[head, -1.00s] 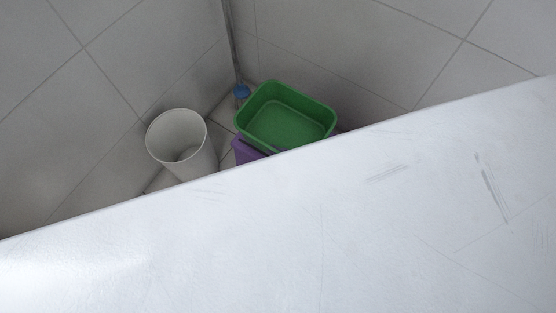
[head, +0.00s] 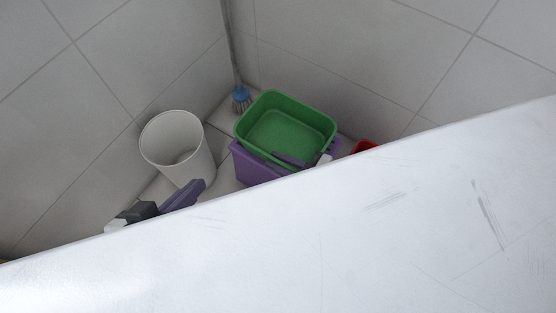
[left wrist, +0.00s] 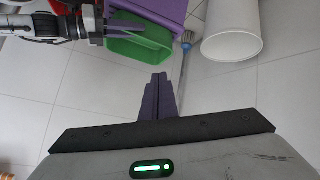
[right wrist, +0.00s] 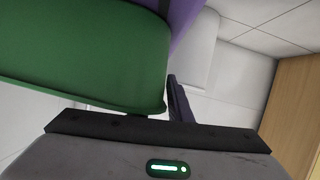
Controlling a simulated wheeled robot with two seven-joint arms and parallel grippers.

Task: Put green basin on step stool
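A white bin (head: 178,145) stands left of the basin. A blue brush (head: 241,98) leans in the corner. A red object (head: 364,146) lies right of the tub. A large white surface (head: 300,240) covers the foreground. A wooden panel (right wrist: 295,105) is at right in the right wrist view.

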